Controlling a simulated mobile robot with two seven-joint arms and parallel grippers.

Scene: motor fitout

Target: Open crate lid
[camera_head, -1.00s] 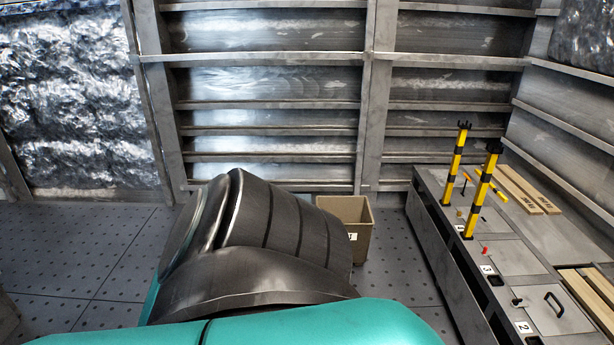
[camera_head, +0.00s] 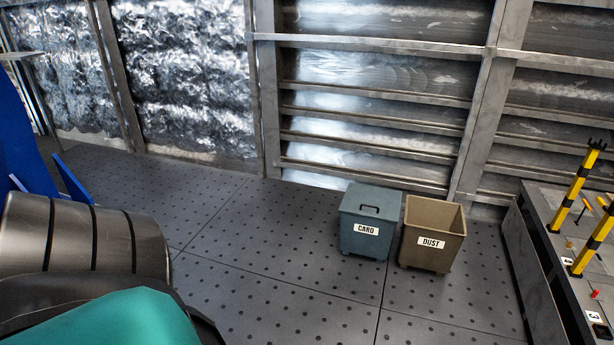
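Nothing in view is marked as a crate. A blue-grey bin labelled CARD (camera_head: 366,244) stands on the floor near the back wall, right of centre. Its flat lid (camera_head: 372,202) is shut and has a dark bar handle on top. An open brown bin labelled DUST (camera_head: 431,254) stands close beside it on the right, with no lid on it. Neither of my grippers is in view.
A low grey bench (camera_head: 541,262) with yellow-and-black posts (camera_head: 573,187) runs along the right edge. Blue panels (camera_head: 22,130) stand at the far left. The dotted floor (camera_head: 262,262) in the middle is clear up to the ribbed metal wall.

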